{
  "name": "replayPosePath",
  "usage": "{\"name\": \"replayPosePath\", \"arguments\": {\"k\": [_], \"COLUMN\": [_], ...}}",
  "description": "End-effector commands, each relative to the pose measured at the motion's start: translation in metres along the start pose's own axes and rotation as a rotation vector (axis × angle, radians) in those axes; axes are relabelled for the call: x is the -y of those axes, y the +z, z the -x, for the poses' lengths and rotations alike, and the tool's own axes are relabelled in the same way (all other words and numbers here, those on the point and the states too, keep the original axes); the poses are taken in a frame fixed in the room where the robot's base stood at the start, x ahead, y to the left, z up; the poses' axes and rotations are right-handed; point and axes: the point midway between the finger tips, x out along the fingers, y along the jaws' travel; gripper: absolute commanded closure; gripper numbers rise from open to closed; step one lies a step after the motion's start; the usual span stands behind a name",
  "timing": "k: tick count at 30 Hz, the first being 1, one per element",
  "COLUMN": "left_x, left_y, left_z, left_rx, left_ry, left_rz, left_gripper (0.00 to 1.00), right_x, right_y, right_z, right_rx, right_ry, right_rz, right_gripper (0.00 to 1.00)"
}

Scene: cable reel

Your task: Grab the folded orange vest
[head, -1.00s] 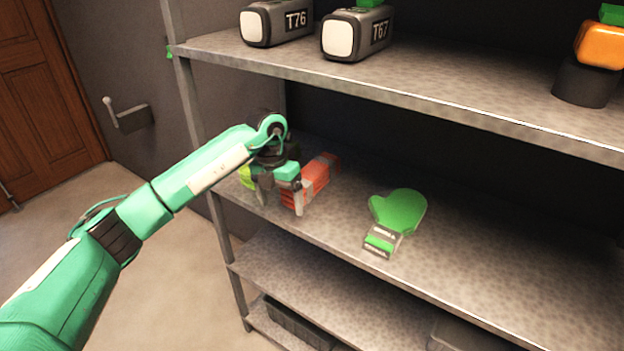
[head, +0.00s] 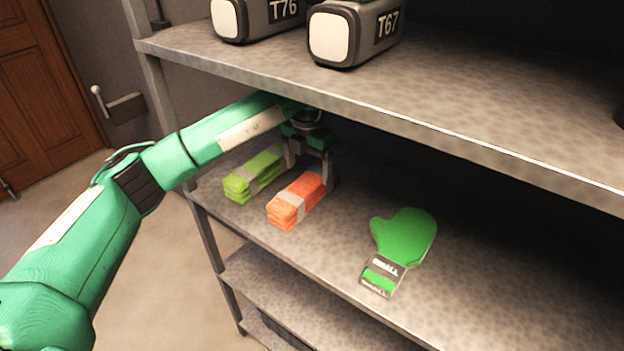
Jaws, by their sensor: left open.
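The folded orange vest (head: 296,203) lies on the middle shelf (head: 330,255), with a grey band across it. My left gripper (head: 308,182) is open, its fingers pointing down over the far end of the orange vest. One finger shows on the left of the vest and one on the right. I cannot tell whether they touch it. My right gripper is not in view.
A folded yellow-green vest (head: 253,176) lies just left of the orange one. A green mitt (head: 404,236) with a grey label lies to the right. The upper shelf (head: 440,105) overhangs my arm and carries boxes labelled T76 (head: 255,18) and T67 (head: 352,35).

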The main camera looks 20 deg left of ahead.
Motion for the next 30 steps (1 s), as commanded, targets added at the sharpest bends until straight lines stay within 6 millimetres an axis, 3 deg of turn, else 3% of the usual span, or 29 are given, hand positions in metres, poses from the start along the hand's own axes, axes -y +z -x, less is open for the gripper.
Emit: {"name": "replayPosePath", "arguments": {"k": [6,14,21,28,30], "left_x": [0.0,-0.001,-0.001,-0.001,-0.001], "left_y": [-0.001,-0.008,-0.009,-0.009,-0.009], "left_z": [-0.017,-0.044,-0.073,-0.075,-0.075], "left_rx": [-0.003,-0.005,-0.002,0.0,0.0], "left_ry": [-0.001,-0.002,-0.001,-0.001,-0.001], "left_rz": [0.001,0.001,0.001,0.001,0.001], "left_gripper": [0.15,0.15,0.15,0.15,0.24], "right_x": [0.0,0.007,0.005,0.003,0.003], "right_y": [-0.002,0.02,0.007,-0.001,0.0], "right_z": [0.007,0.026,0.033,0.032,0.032], "right_rx": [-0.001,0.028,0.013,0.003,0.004], "right_ry": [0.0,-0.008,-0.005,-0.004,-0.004], "right_rz": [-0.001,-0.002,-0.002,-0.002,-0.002], "right_gripper": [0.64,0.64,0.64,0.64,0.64]}}
